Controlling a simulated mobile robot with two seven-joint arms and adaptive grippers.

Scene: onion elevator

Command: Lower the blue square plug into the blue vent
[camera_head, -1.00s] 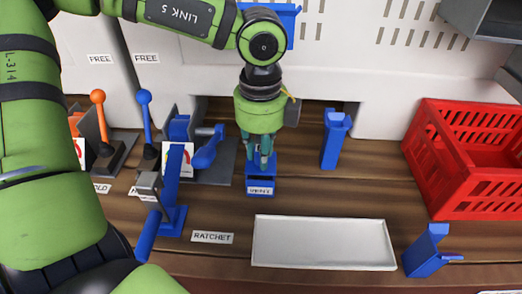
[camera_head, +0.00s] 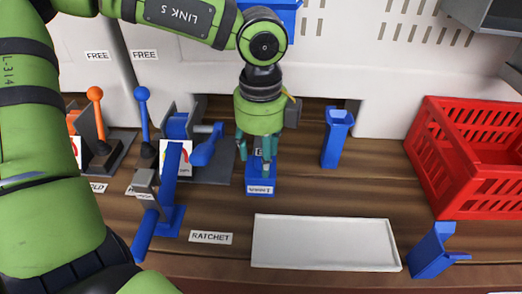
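My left gripper (camera_head: 255,157) points down over the blue block with a white label (camera_head: 260,186), which I take to be the blue vent; the label is too small to read surely. Its two teal fingers are spread apart, one at each side of a blue upright part (camera_head: 256,170) with a small white mark. This part stands on or in the block and may be the square plug; I cannot tell how deep it sits or where the block begins. The gripper hides its top. My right gripper is out of view.
A blue upright holder (camera_head: 337,140) stands to the right, and an angled blue stand (camera_head: 430,254) near the front. A white tray (camera_head: 325,243) lies in front, a red crate (camera_head: 455,206) at right. Blue levers and a ratchet (camera_head: 172,190) crowd the left.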

